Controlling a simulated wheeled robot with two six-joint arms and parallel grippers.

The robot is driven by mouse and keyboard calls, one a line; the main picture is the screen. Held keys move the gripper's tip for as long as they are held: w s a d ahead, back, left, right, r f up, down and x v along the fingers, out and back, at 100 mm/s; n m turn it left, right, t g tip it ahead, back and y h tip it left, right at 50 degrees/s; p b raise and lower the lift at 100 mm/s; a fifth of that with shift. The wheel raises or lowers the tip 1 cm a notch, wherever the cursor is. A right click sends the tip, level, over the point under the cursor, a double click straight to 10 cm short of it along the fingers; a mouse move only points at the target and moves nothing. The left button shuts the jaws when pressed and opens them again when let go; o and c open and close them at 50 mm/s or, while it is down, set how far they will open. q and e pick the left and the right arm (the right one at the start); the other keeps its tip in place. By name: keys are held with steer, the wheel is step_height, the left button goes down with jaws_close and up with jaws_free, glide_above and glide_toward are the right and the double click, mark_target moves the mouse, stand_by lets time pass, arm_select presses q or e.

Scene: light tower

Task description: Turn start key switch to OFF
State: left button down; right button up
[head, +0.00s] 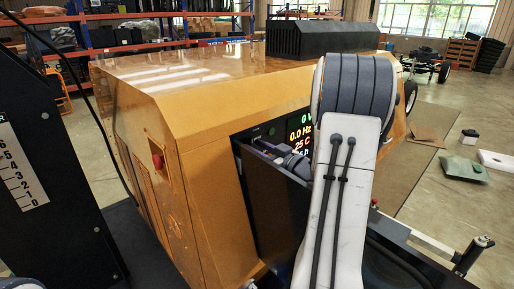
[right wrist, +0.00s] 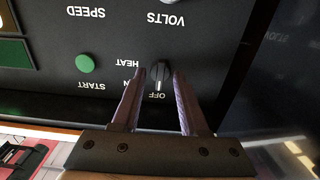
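The start key switch (right wrist: 161,74) is a small black knob on the dark control panel (right wrist: 220,60) in the right wrist view. Its white pointer mark faces the OFF label, which appears upside down in that view. My right gripper (right wrist: 160,73) has one finger on each side of the knob, with narrow gaps showing. In the head view my right gripper (head: 284,157) reaches into the panel recess of the yellow light tower (head: 205,150), and my right arm hides the switch.
A green START button (right wrist: 85,63) sits beside the switch on the panel. The lit display (head: 300,130) is partly covered by my right arm. A red button (head: 157,160) is on the yellow housing's side. A dark open panel edge lies below my gripper.

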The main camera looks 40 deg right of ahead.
steer(key=s+b, duration=0.1)
steer(key=s, duration=0.9)
steer(key=shift+s+d, duration=0.25)
steer(key=shift+d, duration=0.15)
